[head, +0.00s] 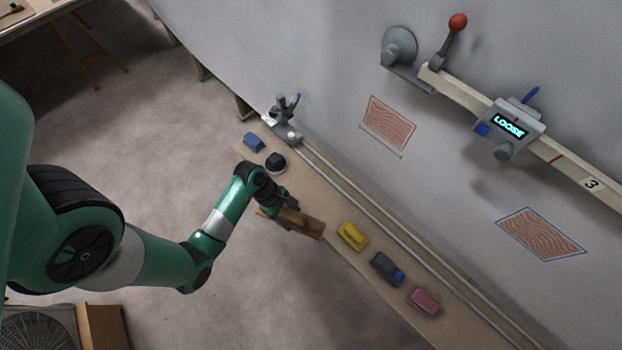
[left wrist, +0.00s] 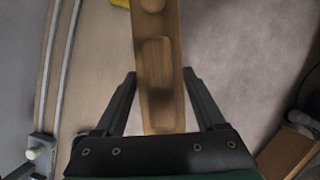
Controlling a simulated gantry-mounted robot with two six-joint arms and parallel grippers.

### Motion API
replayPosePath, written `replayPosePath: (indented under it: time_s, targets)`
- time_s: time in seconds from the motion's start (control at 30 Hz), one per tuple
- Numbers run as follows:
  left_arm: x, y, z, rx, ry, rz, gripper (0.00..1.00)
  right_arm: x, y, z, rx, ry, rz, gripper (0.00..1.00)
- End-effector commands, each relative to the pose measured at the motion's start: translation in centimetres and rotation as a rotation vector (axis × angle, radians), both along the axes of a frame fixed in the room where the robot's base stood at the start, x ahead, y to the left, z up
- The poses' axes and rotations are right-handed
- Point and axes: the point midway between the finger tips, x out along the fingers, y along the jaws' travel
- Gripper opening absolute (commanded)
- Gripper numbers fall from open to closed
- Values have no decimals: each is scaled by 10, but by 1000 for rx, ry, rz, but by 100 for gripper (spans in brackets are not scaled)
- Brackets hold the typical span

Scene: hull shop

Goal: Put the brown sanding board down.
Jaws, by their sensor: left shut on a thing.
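The brown sanding board (head: 302,222) is a long wooden piece at the edge of the narrow bench. My left gripper (head: 280,209) is shut on it. My right gripper shows in neither view.
On the narrow bench (head: 330,205) are a blue block (head: 254,142), a round dark-topped item (head: 275,163), a yellow block (head: 353,236), a grey tool (head: 387,268) and a pink block (head: 424,301). Two rails (head: 375,208) run beside them. A display reading "LOOSE" (head: 509,126) hangs on a wall beam.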

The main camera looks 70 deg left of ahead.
Motion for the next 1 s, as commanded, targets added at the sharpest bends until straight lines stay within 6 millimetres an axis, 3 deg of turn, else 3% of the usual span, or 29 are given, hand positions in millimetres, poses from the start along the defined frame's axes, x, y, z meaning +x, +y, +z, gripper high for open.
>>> replayPosePath:
  time_s: [0.17, 0.37, 0.6, 0.87, 1.0]
  targets:
    - [18, 16, -13, 2, -4, 1, 20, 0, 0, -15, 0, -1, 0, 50]
    - [60, 55, -42, 2, -3, -1, 20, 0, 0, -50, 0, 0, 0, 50]
    - [93, 85, -88, 0, 0, 0, 20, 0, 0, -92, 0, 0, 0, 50]
    - [100, 92, -93, 1, -1, 0, 20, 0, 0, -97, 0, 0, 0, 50]
    - [103, 94, -114, -1, 1, -1, 20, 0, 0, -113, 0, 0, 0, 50]
